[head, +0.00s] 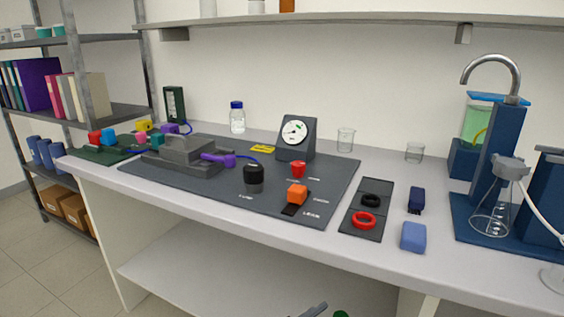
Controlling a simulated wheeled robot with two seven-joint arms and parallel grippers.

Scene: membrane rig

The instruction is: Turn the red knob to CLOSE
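The red knob (298,169) stands on the dark grey rig mat (335,182), just in front of the gauge (296,134). Small white labels lie in front of the knob, too small to read. I cannot tell which way the knob points. Neither gripper can be made out. A grey piece (308,311) shows at the bottom edge, perhaps part of my own body. Nothing touches the knob.
A tray with rings (375,190) is to the right. The bench front (210,205) is clear.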

